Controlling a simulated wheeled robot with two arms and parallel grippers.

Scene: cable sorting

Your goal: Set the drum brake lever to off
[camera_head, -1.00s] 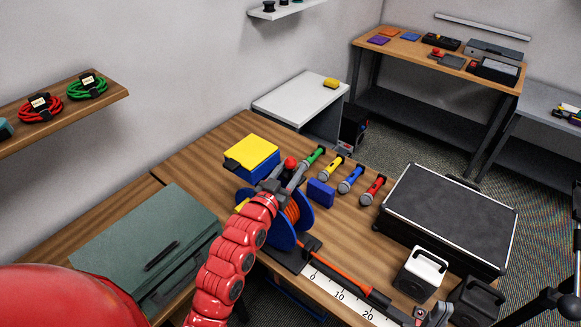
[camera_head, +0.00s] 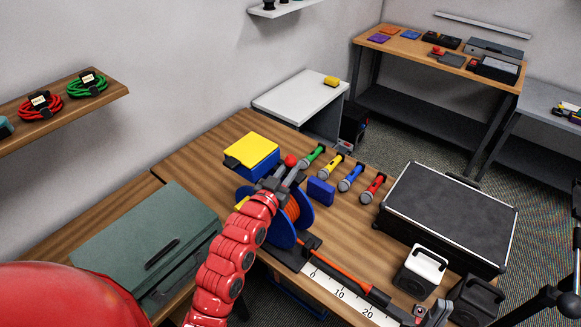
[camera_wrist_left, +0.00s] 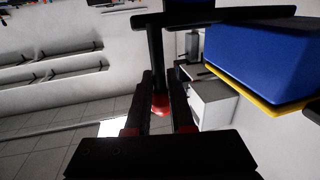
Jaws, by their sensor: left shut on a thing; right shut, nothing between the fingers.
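The blue cable drum (camera_head: 304,213) with orange cable stands on the wooden bench. Its lever shows a red knob (camera_head: 290,160) at the top, beside the blue and yellow box. My left gripper (camera_head: 281,179) is shut on the lever just below the knob. In the left wrist view the red knob (camera_wrist_left: 160,104) shows between the fingers (camera_wrist_left: 164,95); the lever's lower part is hidden by the gripper. My right gripper (camera_head: 437,312) is at the bottom edge, shut and empty, near the end of the ruler strip. The off marking cannot be made out.
The blue and yellow box (camera_head: 252,152) is close to my left gripper; it also shows in the left wrist view (camera_wrist_left: 265,55). A black case (camera_head: 452,212) and a white speaker (camera_head: 420,272) stand further right.

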